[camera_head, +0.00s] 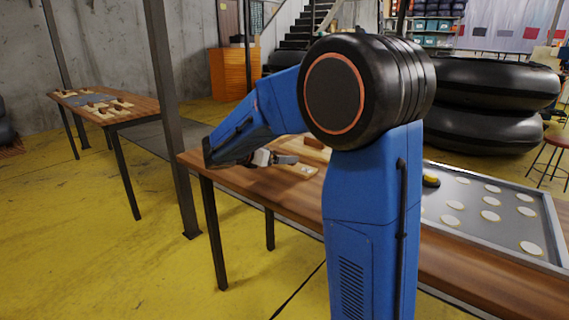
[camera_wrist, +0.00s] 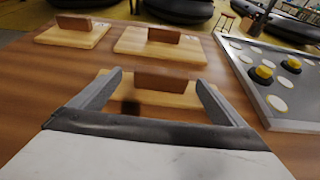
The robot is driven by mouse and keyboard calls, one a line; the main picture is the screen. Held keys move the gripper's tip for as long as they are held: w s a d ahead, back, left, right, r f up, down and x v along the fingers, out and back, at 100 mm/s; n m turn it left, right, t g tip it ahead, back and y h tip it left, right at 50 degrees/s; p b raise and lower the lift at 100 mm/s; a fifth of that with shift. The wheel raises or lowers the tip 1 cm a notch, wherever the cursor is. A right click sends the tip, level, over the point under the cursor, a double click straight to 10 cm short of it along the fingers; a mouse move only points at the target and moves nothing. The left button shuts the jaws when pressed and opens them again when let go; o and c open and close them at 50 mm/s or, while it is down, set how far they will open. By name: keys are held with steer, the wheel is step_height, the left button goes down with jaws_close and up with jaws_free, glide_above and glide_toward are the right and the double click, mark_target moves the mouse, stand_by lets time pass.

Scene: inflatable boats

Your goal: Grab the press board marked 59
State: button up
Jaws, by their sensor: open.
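Three light wooden press boards with brown upright handles lie on the brown table in the wrist view. One is at far left (camera_wrist: 72,38), one at far middle (camera_wrist: 135,42), and the nearest board (camera_wrist: 185,97) is straight ahead of my gripper (camera_wrist: 160,80). My gripper is open and empty, its fingers to the left and right of the nearest board's handle (camera_wrist: 150,79); contact cannot be told. No number 59 is readable. In the head view my gripper (camera_head: 285,158) is over the table by a board (camera_head: 302,169), and my arm hides much of this.
A grey tray (camera_wrist: 258,93) with white discs and yellow-black pieces lies to the right on the same table (camera_head: 222,172). A second table (camera_head: 136,107) with more boards stands at left behind a steel post (camera_head: 170,120). Black inflatable tubes (camera_head: 490,95) are behind.

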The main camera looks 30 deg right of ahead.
steer(key=x, duration=0.4)
steer(key=shift+s+d+f, duration=0.1)
steer(key=shift+d+f, duration=0.05)
steer(key=shift+d, duration=0.1)
steer(key=shift+c, duration=0.3)
steer(key=c, duration=1.2)
